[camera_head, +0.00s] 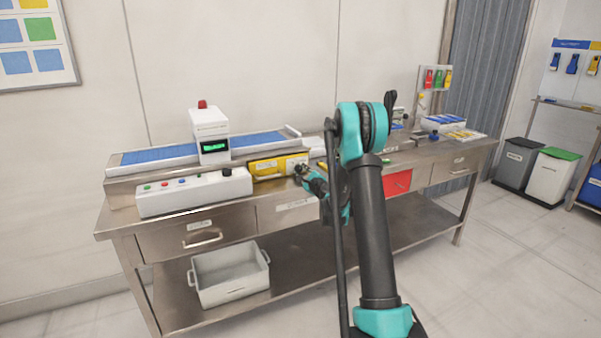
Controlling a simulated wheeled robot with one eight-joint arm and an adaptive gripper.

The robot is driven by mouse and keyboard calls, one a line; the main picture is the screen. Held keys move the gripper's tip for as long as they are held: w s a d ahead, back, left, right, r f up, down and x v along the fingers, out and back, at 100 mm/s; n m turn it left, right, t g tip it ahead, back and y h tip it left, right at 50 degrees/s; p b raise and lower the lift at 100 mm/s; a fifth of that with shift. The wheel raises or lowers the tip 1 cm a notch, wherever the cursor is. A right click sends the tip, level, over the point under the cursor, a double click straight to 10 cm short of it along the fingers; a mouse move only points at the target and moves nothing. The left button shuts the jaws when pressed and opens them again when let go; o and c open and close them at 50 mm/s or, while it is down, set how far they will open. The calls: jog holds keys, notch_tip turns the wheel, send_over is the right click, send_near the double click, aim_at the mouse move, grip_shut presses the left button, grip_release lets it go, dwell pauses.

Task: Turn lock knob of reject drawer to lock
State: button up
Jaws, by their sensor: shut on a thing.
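The yellow reject drawer (266,167) is set at the front of the conveyor unit on the steel bench, right of the grey control box. Its front carries a white label, and its right part is at my gripper. My gripper (299,169) is at the right end of the yellow drawer front, shut on what appears to be the lock knob there. The knob itself is mostly hidden by the gripper, and its turn angle cannot be told. My teal and black arm covers the bench to the right of the gripper.
The control box (195,192) with buttons stands just left of the drawer. A blue-belted conveyor (160,154) and a display unit (209,128) are behind. A red drawer front (397,184) is right of my arm. A grey bin (230,275) sits on the lower shelf.

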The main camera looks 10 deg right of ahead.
grip_shut()
jog(key=shift+n, duration=0.7)
jog(key=o, duration=0.5)
grip_release()
jog(key=shift+o, duration=0.2)
jog(key=v, duration=1.2)
jog(key=shift+o, duration=0.3)
